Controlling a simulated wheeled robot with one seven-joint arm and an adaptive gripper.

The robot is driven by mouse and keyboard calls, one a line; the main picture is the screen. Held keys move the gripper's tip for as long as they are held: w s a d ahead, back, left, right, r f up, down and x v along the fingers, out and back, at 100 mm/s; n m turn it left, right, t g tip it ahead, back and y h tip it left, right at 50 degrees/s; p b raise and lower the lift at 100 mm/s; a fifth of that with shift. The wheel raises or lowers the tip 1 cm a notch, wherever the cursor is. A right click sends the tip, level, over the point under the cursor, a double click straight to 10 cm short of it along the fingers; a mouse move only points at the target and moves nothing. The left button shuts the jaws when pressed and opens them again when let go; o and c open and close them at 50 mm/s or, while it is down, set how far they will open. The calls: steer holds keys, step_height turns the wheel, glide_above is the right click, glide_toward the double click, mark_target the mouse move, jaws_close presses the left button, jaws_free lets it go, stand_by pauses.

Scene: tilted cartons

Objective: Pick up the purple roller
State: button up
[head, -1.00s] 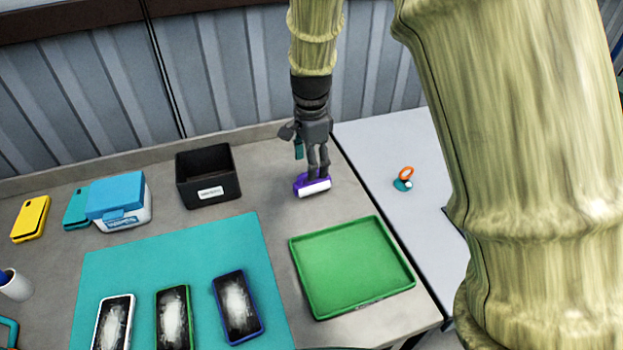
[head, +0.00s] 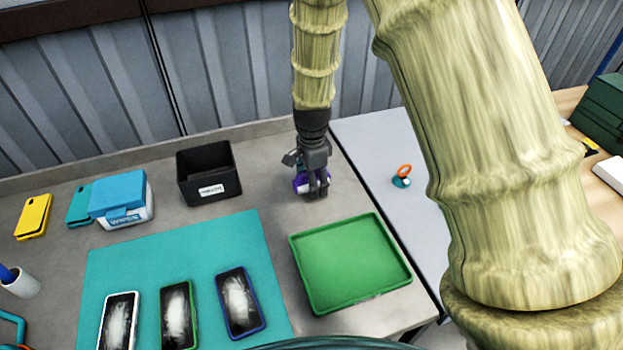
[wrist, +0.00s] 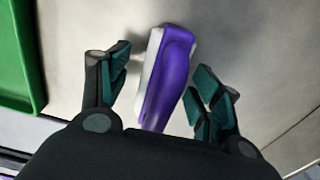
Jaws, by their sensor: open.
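The purple roller (wrist: 174,75) has a white side and lies on the grey table in the wrist view. My open gripper (wrist: 160,100) has one finger on each side of it, with a gap showing on both sides. In the head view the roller (head: 299,181) is mostly hidden behind my gripper (head: 318,192), behind the green tray. Whether the fingertips are low enough to touch the table cannot be told.
The green tray (head: 352,262) stands in front of the roller. A black bin (head: 208,190) is to its left. A teal mat (head: 190,255) holds several phones. A blue-lidded box (head: 120,195) is further left. A pale table (head: 385,145) adjoins on the right, with an orange-and-teal item (head: 402,177).

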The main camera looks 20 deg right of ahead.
steer(key=c, duration=1.2)
step_height(320, 180, up, 4)
steer(key=p, duration=0.3)
steer(key=shift+f, duration=0.25)
steer(key=shift+s+a+r+p, duration=0.1)
steer(key=shift+a+r+p, duration=0.15)
steer(key=shift+p, duration=0.3)
steer(key=s+a+p, duration=0.1)
steer(key=s+a, duration=0.2)
steer(key=s+a+p, duration=0.2)
steer(key=s+a, duration=0.2)
steer(key=s+a+r+p, duration=0.1)
steer(key=s+a, duration=0.2)
steer(key=a, duration=0.1)
steer(key=shift+s+a+p, duration=0.15)
steer(key=shift+s+p, duration=0.15)
